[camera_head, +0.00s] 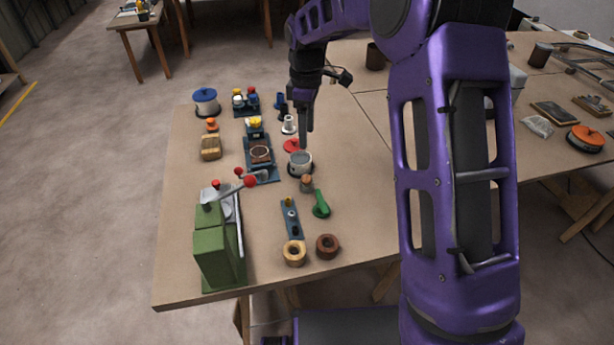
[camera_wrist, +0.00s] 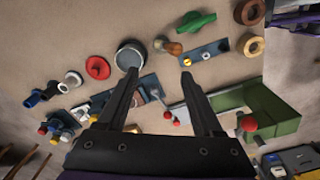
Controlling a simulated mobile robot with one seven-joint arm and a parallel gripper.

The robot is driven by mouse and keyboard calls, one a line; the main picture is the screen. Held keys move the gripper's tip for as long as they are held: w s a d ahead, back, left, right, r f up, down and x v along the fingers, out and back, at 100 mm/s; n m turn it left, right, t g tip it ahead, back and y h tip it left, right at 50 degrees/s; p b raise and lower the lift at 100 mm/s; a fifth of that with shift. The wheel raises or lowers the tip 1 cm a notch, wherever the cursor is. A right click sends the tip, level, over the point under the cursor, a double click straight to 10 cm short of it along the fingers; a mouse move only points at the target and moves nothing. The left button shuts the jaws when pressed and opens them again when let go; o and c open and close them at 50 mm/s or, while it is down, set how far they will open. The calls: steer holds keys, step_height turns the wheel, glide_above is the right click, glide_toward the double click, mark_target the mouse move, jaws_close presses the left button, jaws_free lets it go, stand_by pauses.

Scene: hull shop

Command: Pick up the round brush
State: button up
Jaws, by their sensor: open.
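My gripper (camera_head: 305,140) is open and empty, pointing down over the table; its two fingers also show in the wrist view (camera_wrist: 160,74). A small wooden, rounded piece with a knob (camera_head: 306,184) looks most like the round brush, though I cannot be sure. In the wrist view this piece (camera_wrist: 168,46) lies just beyond the gap between the fingertips. A round grey-topped pot with a dark base (camera_head: 300,162) stands next to it. In the wrist view the left fingertip overlaps the lower edge of this pot (camera_wrist: 130,55). Bristles are not visible.
A green clip-shaped piece (camera_head: 320,205), a red disc (camera_head: 292,146) and a blue strip (camera_head: 291,218) lie close by. A green machine with red-knobbed levers (camera_head: 220,245) stands at front left. Two rings, tan (camera_head: 294,253) and brown (camera_head: 327,246), sit at the front.

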step_height(320, 180, up, 3)
steer(key=m+t, duration=0.5)
steer(key=m, duration=0.9)
glide_toward(306, 178)
steer(key=shift+b+x, duration=1)
steer(key=shift+x, duration=4.3)
jaws_close()
